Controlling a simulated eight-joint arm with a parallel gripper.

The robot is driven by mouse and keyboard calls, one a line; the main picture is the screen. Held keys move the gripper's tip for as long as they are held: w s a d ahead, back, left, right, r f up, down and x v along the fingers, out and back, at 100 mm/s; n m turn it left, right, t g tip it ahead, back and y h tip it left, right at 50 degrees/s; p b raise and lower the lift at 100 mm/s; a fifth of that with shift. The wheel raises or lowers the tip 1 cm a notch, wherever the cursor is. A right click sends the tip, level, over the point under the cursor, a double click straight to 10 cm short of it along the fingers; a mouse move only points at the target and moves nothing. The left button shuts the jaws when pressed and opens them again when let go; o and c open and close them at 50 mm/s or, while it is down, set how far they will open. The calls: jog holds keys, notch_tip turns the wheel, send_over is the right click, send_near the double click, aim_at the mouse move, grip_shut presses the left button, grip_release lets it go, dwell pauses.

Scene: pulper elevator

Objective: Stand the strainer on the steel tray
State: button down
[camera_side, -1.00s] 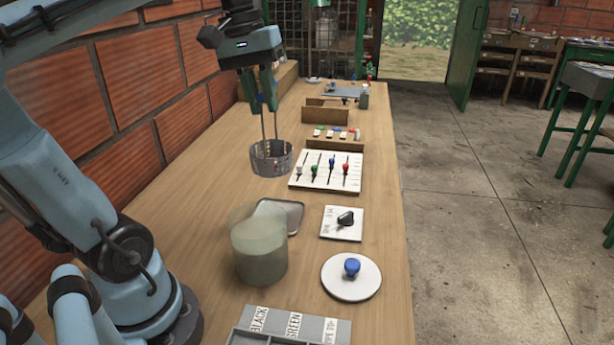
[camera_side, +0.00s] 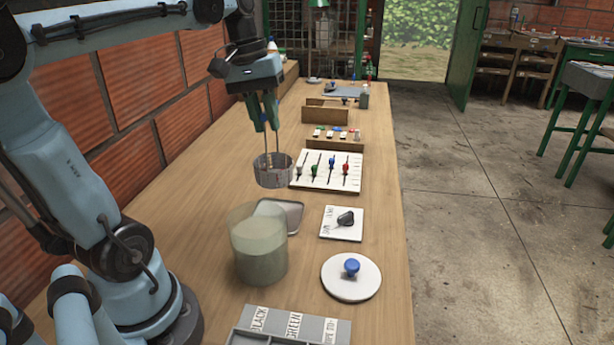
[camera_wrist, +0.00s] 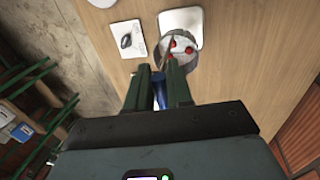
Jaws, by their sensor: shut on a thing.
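My gripper (camera_side: 264,127) is shut on the upper end of the strainer, which hangs below it on thin rods. The strainer's round grey basket (camera_side: 274,173) is in the air, roughly level, behind the steel tray in the side view. The steel tray (camera_side: 291,207) is a shallow grey tray flat on the bench, partly hidden by a glass vessel. In the wrist view, the basket (camera_wrist: 179,53) overlaps the lower edge of the tray (camera_wrist: 180,21) and has red round things in it. A blue part shows between the fingers (camera_wrist: 160,85).
The glass vessel (camera_side: 259,257) with cloudy liquid stands in front of the tray. A slider board (camera_side: 327,171), a black-knob card (camera_side: 342,224) and a white disc with blue knob (camera_side: 351,280) are to the right. A labelled grey box (camera_side: 290,325) is nearest. The left bench is clear.

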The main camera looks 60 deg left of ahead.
jog(key=shift+f, duration=5.1)
jog(key=c, duration=0.9)
grip_release()
jog(key=shift+c, duration=0.2)
jog(key=shift+r, duration=0.1)
notch_tip(320, 180, up, 12)
jog(key=s+a, duration=0.1)
jog(key=shift+s+a, duration=0.35)
